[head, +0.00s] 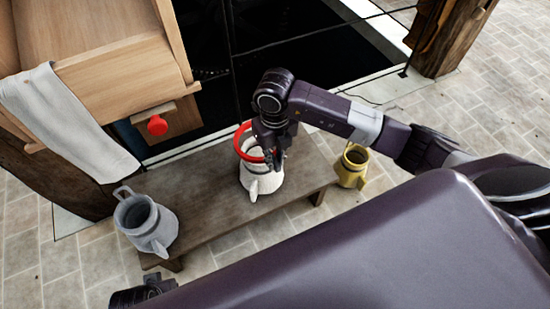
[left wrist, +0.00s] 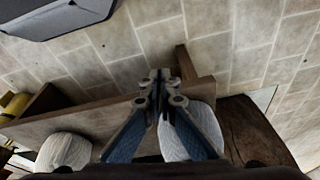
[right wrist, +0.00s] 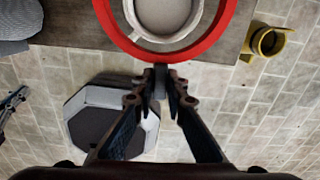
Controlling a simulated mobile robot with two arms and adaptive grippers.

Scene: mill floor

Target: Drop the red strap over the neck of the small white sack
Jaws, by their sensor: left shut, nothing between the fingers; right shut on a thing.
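The red strap (head: 240,134) is a stiff-looking ring. My right gripper (head: 272,158) is shut on its near edge. The small white sack (head: 262,184) looks like a pale jug-shaped vessel standing upright on the bench, right below the ring. In the right wrist view the strap (right wrist: 222,32) frames the open mouth of the white sack (right wrist: 165,18); the strap seems held above it, though the exact height is unclear. My gripper hides part of the neck in the head view. My left gripper (left wrist: 160,78) is shut and empty, near the grey vessel.
A grey vessel (head: 147,222) stands on the left end of the wooden bench (head: 215,212). A yellow vessel (head: 351,168) stands beyond the right end. A wooden chute with a red knob (head: 157,125) and draped cloth (head: 62,112) is behind left. Posts flank the back.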

